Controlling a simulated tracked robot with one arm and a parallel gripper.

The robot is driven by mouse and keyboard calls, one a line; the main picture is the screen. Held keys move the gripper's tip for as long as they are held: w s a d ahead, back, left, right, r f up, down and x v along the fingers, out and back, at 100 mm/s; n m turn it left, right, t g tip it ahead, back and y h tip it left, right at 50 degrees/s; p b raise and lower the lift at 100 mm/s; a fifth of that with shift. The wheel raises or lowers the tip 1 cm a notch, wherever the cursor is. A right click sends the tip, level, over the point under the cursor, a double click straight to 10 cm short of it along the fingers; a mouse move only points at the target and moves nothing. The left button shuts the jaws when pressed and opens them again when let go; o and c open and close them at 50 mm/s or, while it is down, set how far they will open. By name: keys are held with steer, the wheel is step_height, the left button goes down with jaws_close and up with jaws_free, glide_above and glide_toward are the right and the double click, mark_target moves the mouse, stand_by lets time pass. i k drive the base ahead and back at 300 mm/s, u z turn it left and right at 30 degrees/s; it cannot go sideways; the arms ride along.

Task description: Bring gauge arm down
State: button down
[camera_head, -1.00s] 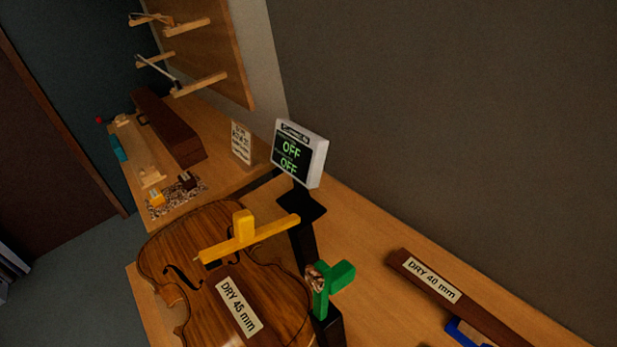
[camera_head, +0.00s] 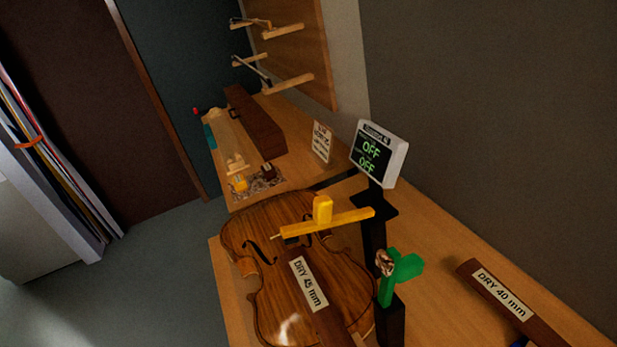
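The yellow gauge arm (camera_head: 345,220) reaches left from a black post (camera_head: 372,240) over the violin (camera_head: 262,225). A yellow knob (camera_head: 322,209) stands up on it, and a thin tip points left at its free end. I cannot tell whether the tip touches the violin. The display (camera_head: 378,155) at the top of the post reads OFF on two lines. A green part (camera_head: 399,276) sits on a black block at the lower right of the post. My gripper is not visible in this view.
A strip labelled "DRY 45 mm" (camera_head: 310,288) lies over the violin. A brown strip labelled "DRY 40 mm" (camera_head: 503,295) lies on the bench at right. A long dark box (camera_head: 255,122) and small items occupy the far bench. A wall rack hangs behind; floor is open at left.

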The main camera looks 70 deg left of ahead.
mark_target(323, 219)
steer(key=u, duration=0.05)
steer(key=k, duration=0.9)
steer(key=u, duration=0.5)
steer(key=i, duration=1)
steer(key=z, duration=0.1)
